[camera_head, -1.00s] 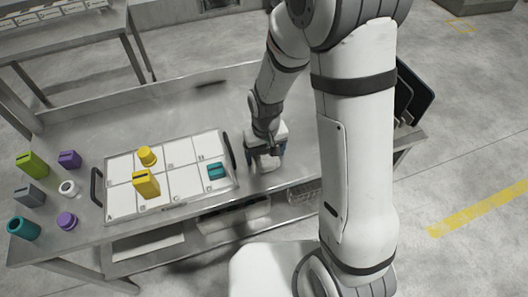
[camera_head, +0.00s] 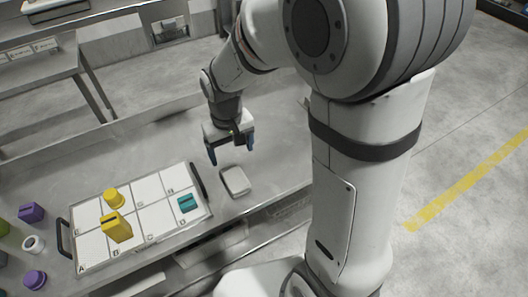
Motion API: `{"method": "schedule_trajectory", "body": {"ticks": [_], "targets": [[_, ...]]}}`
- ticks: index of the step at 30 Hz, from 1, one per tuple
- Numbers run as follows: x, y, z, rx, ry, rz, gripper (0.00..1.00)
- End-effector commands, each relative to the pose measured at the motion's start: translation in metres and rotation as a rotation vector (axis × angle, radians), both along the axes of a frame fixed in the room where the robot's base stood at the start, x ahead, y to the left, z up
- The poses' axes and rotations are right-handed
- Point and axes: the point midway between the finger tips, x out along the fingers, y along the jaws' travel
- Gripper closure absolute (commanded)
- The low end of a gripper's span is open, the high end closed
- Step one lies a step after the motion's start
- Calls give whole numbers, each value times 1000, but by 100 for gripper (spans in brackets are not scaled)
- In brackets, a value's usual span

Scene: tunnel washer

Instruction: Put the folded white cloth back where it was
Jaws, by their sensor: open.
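The folded white cloth (camera_head: 235,181) lies flat on the metal table, just right of the tray of lettered white cells. It is a small, pale, rounded rectangle. My gripper (camera_head: 231,157) is above and slightly behind the cloth, pointing down, with its two blue fingers spread apart. Nothing is between the fingers, and the cloth is apart from them.
The tray (camera_head: 66,237) has dark handles and holds a yellow cylinder (camera_head: 113,197), a yellow block (camera_head: 117,228) and a teal block (camera_head: 188,204). Purple pieces and a white ring (camera_head: 34,244) stand left of it. The table behind the tray is clear.

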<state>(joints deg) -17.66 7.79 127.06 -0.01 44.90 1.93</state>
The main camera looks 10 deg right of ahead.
Motion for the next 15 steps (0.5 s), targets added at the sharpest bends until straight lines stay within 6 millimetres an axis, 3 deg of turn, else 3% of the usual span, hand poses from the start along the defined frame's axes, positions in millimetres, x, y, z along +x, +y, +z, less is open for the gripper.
{"method": "schedule_trajectory", "body": {"ticks": [5, 9, 15], "targets": [[-19, -33, 34, 15, -55, -61, 19], [-51, -70, 66, 26, -119, -137, 19], [-96, -106, 91, 30, -196, -226, 19]]}}
